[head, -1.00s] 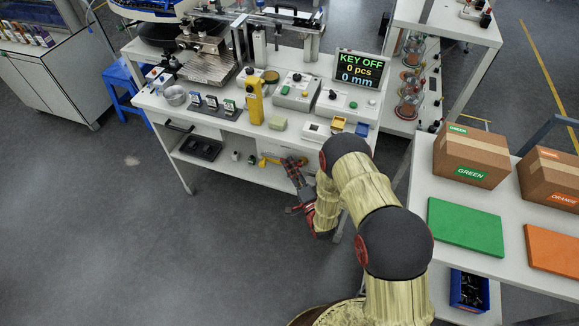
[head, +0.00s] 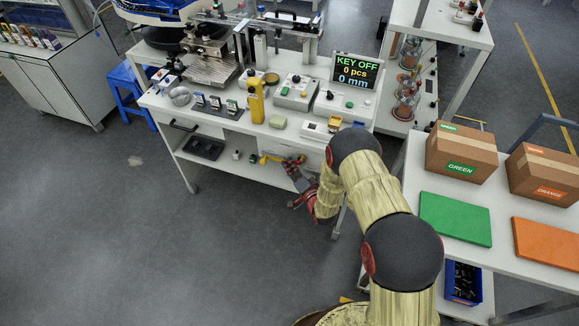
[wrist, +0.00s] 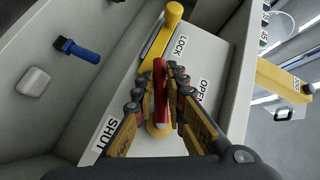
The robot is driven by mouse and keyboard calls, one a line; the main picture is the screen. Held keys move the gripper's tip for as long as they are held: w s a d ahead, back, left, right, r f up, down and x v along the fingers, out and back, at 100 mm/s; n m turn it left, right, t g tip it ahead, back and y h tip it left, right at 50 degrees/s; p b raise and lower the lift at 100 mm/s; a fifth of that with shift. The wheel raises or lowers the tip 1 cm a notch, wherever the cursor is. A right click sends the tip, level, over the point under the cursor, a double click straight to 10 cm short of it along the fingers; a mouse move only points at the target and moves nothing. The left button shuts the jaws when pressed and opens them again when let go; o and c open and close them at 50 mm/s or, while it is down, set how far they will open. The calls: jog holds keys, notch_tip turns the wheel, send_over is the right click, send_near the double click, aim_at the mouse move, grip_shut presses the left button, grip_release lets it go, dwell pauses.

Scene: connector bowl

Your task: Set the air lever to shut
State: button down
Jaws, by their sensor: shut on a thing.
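The air lever assembly sits on a pale panel on the shelf under the workbench. In the wrist view it shows a yellow bar with a round knob (wrist: 172,12) and a red bar (wrist: 160,84) roughly in line with it. The labels LOCK (wrist: 181,47), OPEN (wrist: 200,92) and SHUT (wrist: 108,132) surround it. The yellow part also shows in the head view (head: 270,158). My gripper (wrist: 164,80) has its fingers either side of the red bar and is shut on it. The bar points away from me, beside LOCK. My fingers hide part of the lower yellow base.
A blue-handled item (wrist: 78,50) and a pale block (wrist: 33,81) lie to the left in the wrist view. The workbench top (head: 215,122) is above my gripper. A second table (head: 490,185) with boxes stands to the right.

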jog(key=shift+s+d+f+n+g+h+p, duration=0.3)
jog(key=shift+d+n+g+h+p, duration=0.35)
jog(key=shift+n+g+h+p, duration=0.5)
jog(key=shift+s+d+f+n+g+h+p, duration=0.15)
jog(key=shift+d+f+n+g+h+p, duration=0.45)
jog(key=shift+h+p, duration=0.9)
jog(key=shift+s+d+f+n+g+h+p, duration=0.2)
jog(key=shift+d+n+g+h+p, duration=0.45)
jog(key=shift+n+g+h+p, duration=0.65)
jog(key=shift+h, duration=0.25)
jog(key=c, duration=1.8)
grip_release()
jog(key=shift+r, duration=0.1)
jog(key=v, duration=1.2)
jog(key=shift+s+f, duration=0.15)
jog(key=shift+f, duration=0.05)
